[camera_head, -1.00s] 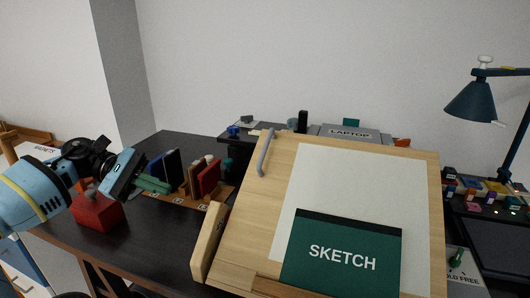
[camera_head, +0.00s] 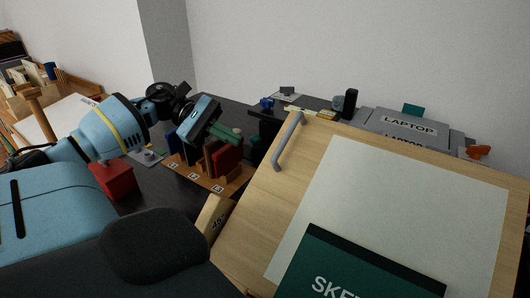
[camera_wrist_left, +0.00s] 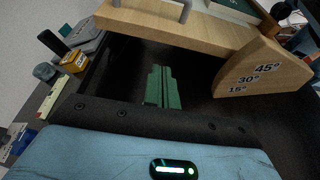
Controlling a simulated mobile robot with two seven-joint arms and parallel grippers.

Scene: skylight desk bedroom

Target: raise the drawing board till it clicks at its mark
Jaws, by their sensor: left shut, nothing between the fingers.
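The drawing board (camera_head: 250,224) is a pale wooden panel, tilted up, with a white sheet, a green SKETCH pad (camera_head: 345,272) and a grey handle (camera_head: 289,141) at its upper left. In the left wrist view, the board's edge (camera_wrist_left: 190,27) and the handle show at the top. The angle block (camera_wrist_left: 262,75) carries marks 45°, 30° and 15°; part of it shows beside the board in the head view (camera_head: 211,219). My left gripper (camera_head: 232,134) is shut and empty, left of the handle and apart from it; its green fingers also show in the wrist view (camera_wrist_left: 163,88). My right gripper is out of view.
A book rack (camera_head: 207,178) with several books stands below my left gripper. A red block (camera_head: 113,180) is left of it. Dark desk surface shows between rack and board.

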